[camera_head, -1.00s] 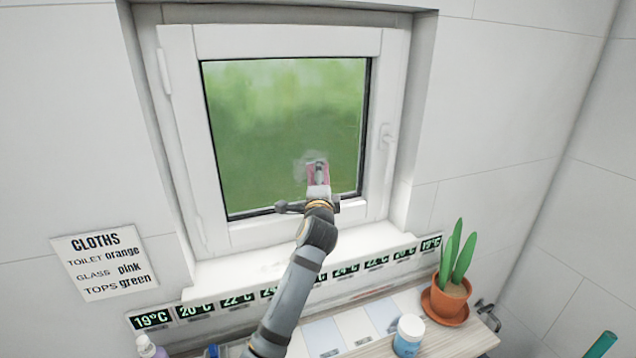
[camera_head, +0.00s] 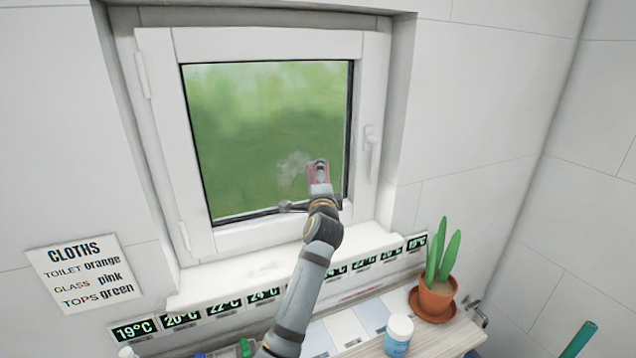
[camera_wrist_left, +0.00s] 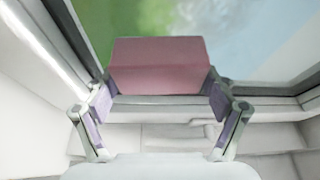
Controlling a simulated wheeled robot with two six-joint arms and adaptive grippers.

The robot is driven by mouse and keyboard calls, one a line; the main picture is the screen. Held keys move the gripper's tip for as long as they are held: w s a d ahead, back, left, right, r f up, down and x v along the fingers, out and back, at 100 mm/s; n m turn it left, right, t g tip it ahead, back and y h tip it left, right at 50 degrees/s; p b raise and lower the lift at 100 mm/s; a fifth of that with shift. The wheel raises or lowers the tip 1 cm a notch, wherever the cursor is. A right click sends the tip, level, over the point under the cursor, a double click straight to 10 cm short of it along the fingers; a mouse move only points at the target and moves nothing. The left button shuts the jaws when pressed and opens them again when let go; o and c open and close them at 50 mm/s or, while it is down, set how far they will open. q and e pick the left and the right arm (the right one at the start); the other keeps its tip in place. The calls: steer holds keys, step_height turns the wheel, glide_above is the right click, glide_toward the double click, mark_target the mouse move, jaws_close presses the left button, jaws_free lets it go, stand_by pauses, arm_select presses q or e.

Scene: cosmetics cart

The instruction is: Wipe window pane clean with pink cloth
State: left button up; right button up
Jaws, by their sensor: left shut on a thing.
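My left gripper (camera_head: 319,185) is shut on the pink cloth (camera_wrist_left: 160,66), which shows as a flat, folded pink pad in the left wrist view. In the head view the cloth (camera_head: 313,174) is at the lower right of the window pane (camera_head: 260,120); whether it touches the glass is hard to tell. A whitish smudge (camera_head: 291,168) is on the pane just left of the cloth. A pale patch also shows beside the cloth's upper right in the left wrist view (camera_wrist_left: 212,25). My right gripper is not in view.
The white window frame (camera_head: 270,42) has a handle (camera_head: 371,145) at right. Below are a sill (camera_head: 225,284) and a shelf (camera_head: 440,340) with a potted plant (camera_head: 437,290) and a white-lidded jar (camera_head: 398,335). A cloth sign (camera_head: 85,275) hangs at left.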

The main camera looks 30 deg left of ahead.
mark_target(312, 175)
arm_select(q)
steer(key=shift+s+a+r+p, duration=0.1)
steer(key=shift+r+p, duration=0.95)
steer(key=shift+r, duration=0.1)
steer(key=shift+f, duration=0.1)
steer(key=shift+s+a+p, duration=0.45)
steer(key=shift+s+a, duration=0.05)
steer(key=shift+s, duration=0.05)
steer(key=shift+s+a, duration=0.25)
steer(key=shift+s, duration=0.05)
steer(key=shift+s, duration=0.1)
